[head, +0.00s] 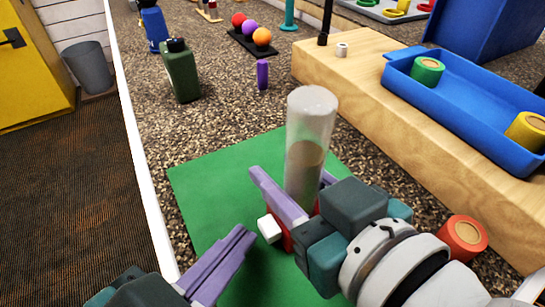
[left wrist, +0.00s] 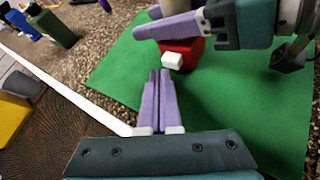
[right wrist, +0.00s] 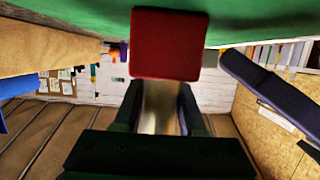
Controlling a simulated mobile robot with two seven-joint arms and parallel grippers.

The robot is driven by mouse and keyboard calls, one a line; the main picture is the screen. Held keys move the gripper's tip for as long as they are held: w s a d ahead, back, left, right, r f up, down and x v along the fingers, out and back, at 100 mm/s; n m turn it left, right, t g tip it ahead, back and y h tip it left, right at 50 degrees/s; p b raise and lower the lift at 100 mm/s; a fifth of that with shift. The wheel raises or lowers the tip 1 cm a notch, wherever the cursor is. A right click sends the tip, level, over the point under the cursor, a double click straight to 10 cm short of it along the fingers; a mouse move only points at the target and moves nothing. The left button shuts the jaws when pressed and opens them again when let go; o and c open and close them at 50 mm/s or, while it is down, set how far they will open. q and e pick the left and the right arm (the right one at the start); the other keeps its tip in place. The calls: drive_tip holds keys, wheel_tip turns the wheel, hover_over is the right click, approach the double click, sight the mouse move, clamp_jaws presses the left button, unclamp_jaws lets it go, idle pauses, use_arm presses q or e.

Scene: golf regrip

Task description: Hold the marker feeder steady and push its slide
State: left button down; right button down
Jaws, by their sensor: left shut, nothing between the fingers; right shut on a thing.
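The marker feeder is a clear upright tube (head: 310,115) with tan-topped contents inside and a red base. The red base also shows in the left wrist view (left wrist: 190,46) and the right wrist view (right wrist: 166,45). A white slide block (head: 269,230) sticks out of the base toward my left gripper; it shows in the left wrist view (left wrist: 173,60). My right gripper (head: 291,178) is shut around the lower tube, just above the base. My left gripper (head: 248,233) is shut and empty, its tips pointing at the white block with a small gap between. My right gripper hides part of the base.
The feeder stands on a green mat (head: 205,180). An orange round marker (head: 463,238) lies right of my right arm. A wooden bench (head: 390,110) holds a blue tray (head: 440,98) with green and yellow markers. A green bottle (head: 181,72) and purple peg (head: 262,74) stand behind.

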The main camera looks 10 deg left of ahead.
use_arm(q)
drive_tip(key=shift+w+d, duration=0.5)
drive_tip(key=shift+d, duration=0.15)
idle(0.9)
idle(0.4)
drive_tip(key=shift+s+a, duration=0.75)
drive_tip(key=shift+a, duration=0.25)
drive_tip(key=shift+s+a, duration=0.75)
drive_tip(key=shift+a, duration=0.25)
drive_tip(key=shift+s+a, duration=0.75)
drive_tip(key=shift+a, duration=0.25)
use_arm(e)
drive_tip(key=shift+c, duration=2)
unclamp_jaws()
